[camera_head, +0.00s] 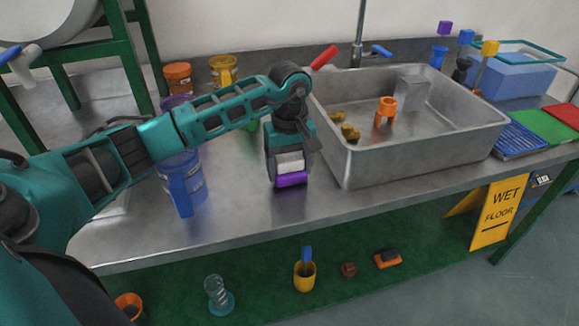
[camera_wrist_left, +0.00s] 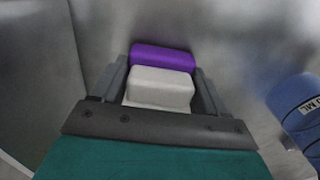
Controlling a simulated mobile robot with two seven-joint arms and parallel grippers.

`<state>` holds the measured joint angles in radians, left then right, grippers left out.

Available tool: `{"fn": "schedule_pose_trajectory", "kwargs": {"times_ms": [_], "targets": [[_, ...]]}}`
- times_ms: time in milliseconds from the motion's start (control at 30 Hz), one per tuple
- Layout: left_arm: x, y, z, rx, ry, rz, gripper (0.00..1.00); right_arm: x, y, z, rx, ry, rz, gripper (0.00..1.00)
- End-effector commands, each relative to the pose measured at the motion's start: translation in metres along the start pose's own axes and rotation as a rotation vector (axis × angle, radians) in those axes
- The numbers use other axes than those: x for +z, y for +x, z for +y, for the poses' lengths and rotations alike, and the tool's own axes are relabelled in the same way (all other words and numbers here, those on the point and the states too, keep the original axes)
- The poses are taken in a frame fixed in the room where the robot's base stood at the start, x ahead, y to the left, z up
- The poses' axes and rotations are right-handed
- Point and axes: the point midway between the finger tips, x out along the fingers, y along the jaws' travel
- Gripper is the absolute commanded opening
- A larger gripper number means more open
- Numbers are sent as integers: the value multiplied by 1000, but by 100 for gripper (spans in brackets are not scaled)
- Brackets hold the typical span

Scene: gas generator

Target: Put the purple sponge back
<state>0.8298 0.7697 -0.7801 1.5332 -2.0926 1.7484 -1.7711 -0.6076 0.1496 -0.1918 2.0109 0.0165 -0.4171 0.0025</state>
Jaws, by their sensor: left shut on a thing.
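The purple sponge (camera_head: 291,180) is a small block with a purple layer and a whitish layer. It also shows in the left wrist view (camera_wrist_left: 162,58), between the two fingers. My left gripper (camera_head: 289,170) points down and is shut on the sponge, at the steel counter in front of the sink's left wall. In the left wrist view my left gripper (camera_wrist_left: 163,85) has a finger on each side of the sponge. I cannot tell whether the sponge touches the counter. My right gripper is not in view.
The steel sink (camera_head: 415,150) stands just right of the gripper. A blue jug (camera_head: 183,184) stands to the left, with orange and yellow containers behind. A lower green shelf (camera_head: 330,285) holds several small items. Counter (camera_head: 235,215) in front is clear.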

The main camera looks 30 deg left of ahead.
Motion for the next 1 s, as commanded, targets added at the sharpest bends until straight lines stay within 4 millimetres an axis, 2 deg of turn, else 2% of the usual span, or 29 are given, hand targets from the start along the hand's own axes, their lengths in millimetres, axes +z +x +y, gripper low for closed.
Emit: {"fn": "schedule_pose_trajectory", "kwargs": {"times_ms": [367,400,633,667,1000], "targets": [[-1,6,0,1,-1,2,49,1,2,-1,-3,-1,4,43],[-1,7,0,1,-1,2,74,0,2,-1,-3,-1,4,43],[-1,6,0,1,-1,1,96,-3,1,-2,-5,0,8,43],[-1,6,0,1,-1,1,99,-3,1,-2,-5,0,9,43],[-1,-1,0,1,-1,2,99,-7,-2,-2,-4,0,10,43]]}}
